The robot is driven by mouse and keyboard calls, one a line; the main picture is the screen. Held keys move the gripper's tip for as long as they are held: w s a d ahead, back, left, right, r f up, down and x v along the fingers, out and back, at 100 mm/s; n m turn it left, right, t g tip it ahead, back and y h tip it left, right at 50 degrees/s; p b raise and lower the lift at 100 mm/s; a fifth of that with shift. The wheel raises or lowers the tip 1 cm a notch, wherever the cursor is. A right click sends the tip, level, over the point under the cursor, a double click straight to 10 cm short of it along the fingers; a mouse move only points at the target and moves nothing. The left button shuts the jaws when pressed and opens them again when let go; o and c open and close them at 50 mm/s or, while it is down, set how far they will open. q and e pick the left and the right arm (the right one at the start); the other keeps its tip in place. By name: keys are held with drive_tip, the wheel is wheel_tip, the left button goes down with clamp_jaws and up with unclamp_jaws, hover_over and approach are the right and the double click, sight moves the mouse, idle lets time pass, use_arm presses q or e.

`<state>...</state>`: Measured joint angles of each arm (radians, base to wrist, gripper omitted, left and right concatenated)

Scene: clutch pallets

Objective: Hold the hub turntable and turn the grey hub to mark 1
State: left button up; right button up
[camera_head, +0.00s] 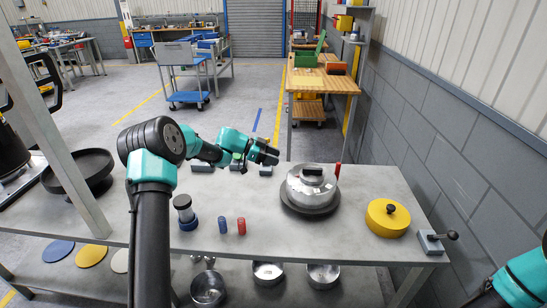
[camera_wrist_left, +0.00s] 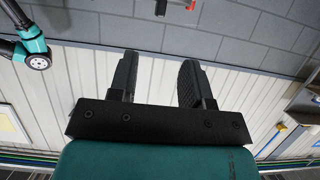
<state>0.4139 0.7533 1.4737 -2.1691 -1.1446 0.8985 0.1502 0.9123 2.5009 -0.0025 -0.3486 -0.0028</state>
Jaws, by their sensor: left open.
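The grey hub (camera_head: 300,190) is a shiny metal dome with a smaller raised top and a dark cap. It sits on the dark round hub turntable (camera_head: 308,210) at the middle right of the bench. A thin red upright pointer (camera_head: 338,171) stands just behind it. Mark 1 cannot be made out. My left gripper (camera_head: 272,155) is in the air to the left of and behind the hub, apart from it. In the left wrist view its two fingers (camera_wrist_left: 157,78) are spread with nothing between them. My right gripper is not visible; only part of its arm shows at the lower right.
A yellow drum (camera_head: 388,222) and a grey lever block (camera_head: 431,243) stand right of the hub. Red (camera_head: 241,226) and blue (camera_head: 222,226) springs and a blue-based cylinder (camera_head: 187,217) stand left. A black dish (camera_head: 78,174) is farther left. Bench between springs and turntable is clear.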

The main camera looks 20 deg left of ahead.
sight(304, 168)
use_arm(q)
drive_tip(key=x, duration=1.2)
drive_tip(key=shift+c, duration=0.4)
clamp_jaws()
idle(1.2)
